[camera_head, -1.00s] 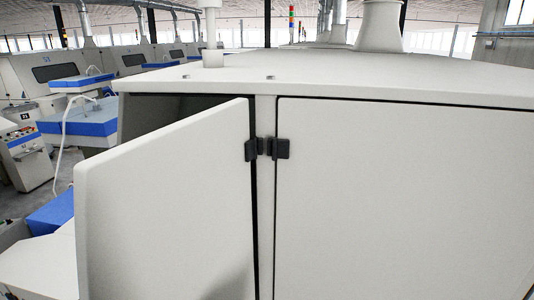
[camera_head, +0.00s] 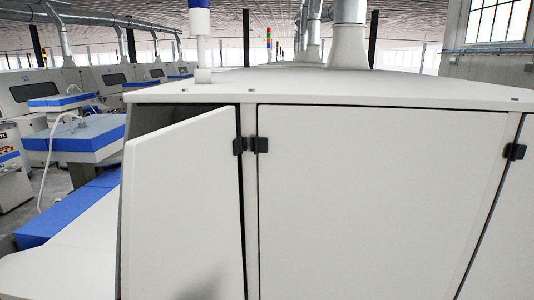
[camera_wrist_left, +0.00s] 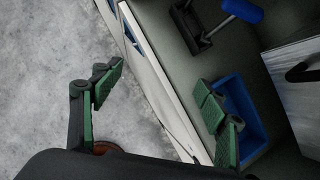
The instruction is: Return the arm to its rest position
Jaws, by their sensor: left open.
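My left gripper (camera_wrist_left: 160,105) shows in the left wrist view with its green-padded fingers spread wide. The white edge of the open cabinet door (camera_wrist_left: 157,72) runs diagonally between the two fingers. I cannot tell whether either finger touches it. In the head view the same door (camera_head: 182,200) stands ajar on its black hinges (camera_head: 249,145), with a dark gap above it. Neither gripper shows in the head view. A faint shadow lies low on the door.
Inside the cabinet, a blue bin (camera_wrist_left: 243,112), a black bracket (camera_wrist_left: 190,28) and a blue-handled tool (camera_wrist_left: 243,10) lie close to the right finger. A closed panel (camera_head: 375,200) adjoins the door.

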